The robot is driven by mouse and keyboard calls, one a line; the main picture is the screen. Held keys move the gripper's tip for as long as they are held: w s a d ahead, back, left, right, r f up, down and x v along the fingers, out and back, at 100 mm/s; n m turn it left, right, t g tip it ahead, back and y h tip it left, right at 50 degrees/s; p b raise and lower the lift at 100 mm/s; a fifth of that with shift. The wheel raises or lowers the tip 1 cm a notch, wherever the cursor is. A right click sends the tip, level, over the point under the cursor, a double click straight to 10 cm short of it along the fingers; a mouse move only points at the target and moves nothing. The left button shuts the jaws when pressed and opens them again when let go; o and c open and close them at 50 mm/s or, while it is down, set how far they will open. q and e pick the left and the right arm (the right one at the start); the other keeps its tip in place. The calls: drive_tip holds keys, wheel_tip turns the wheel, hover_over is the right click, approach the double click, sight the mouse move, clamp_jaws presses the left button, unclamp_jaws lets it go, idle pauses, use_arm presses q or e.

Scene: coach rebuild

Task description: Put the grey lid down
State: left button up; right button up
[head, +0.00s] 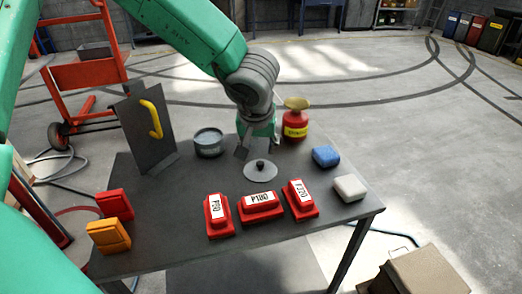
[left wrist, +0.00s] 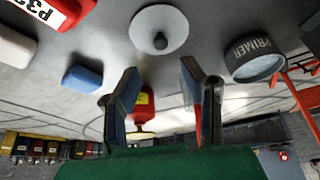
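The grey lid (head: 260,174), a round disc with a dark knob, appears to lie flat on the dark table (head: 165,222), knob up. It also shows at the top of the left wrist view (left wrist: 158,22). My left gripper (head: 257,145) is just behind the lid in the head view. In the left wrist view its two fingers (left wrist: 163,92) are spread with nothing held between them, and the lid is beyond their tips. An open grey tin (head: 208,144), marked PRIMER in the left wrist view (left wrist: 254,60), stands left of the gripper. My right gripper is not in view.
A red can with a yellow funnel top (head: 295,122) stands close right of the gripper. Red labelled blocks (head: 260,207) are in front of the lid. Blue (head: 326,156) and white (head: 349,188) blocks lie right. A dark upright panel with a yellow handle (head: 140,130) stands left.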

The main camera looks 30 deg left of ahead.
use_arm(q)
drive_tip(key=shift+p+v, duration=0.4)
drive_tip(key=shift+v, duration=1.45)
